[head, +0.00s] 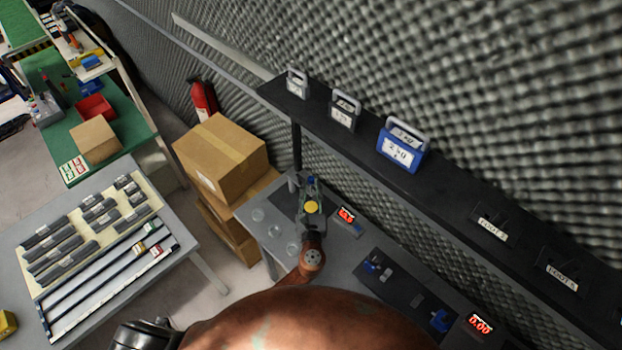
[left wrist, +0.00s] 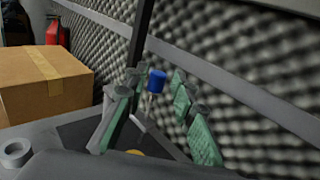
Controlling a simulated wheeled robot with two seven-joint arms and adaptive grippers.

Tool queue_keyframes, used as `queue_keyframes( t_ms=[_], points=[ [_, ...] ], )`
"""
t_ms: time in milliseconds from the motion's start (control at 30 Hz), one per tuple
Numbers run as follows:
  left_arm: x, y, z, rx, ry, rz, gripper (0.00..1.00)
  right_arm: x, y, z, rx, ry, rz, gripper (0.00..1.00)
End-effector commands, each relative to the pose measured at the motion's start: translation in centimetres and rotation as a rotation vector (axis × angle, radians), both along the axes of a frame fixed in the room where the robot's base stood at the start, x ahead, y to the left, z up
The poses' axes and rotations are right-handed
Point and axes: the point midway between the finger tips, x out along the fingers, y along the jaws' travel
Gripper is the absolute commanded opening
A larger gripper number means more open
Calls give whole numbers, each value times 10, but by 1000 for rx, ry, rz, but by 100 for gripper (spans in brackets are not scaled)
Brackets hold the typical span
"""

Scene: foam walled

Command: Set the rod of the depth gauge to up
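A thin rod with a blue cap (left wrist: 157,80) stands upright in the left wrist view, and I take it to be the depth gauge's rod. Its base is hidden behind my gripper. My left gripper (head: 312,184) reaches over the grey bench in the head view. In the left wrist view its green fingers (left wrist: 160,110) are open, one on each side of the blue cap, with visible gaps. A red digital display (head: 347,215) sits on the bench just right of the gripper. My right gripper is not in view.
A black shelf (head: 460,195) with weights, one of them blue (head: 401,148), runs above the bench along the foam wall. Cardboard boxes (head: 222,155) stand left of the bench. Blue-topped fixtures (head: 438,321) and another red display (head: 480,324) lie right along the bench.

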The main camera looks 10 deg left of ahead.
Motion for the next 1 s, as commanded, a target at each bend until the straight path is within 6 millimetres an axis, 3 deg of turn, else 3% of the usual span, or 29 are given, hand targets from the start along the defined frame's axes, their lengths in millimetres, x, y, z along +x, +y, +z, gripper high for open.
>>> queue_keyframes(
  t_ms=[200,400,1000],
  points=[
    [-45,-9,0,-1,1,1,24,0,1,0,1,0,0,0],
    [-68,-13,1,0,-1,0,24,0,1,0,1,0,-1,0],
    [-73,-15,1,0,-2,0,24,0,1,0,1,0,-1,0]
  ],
)
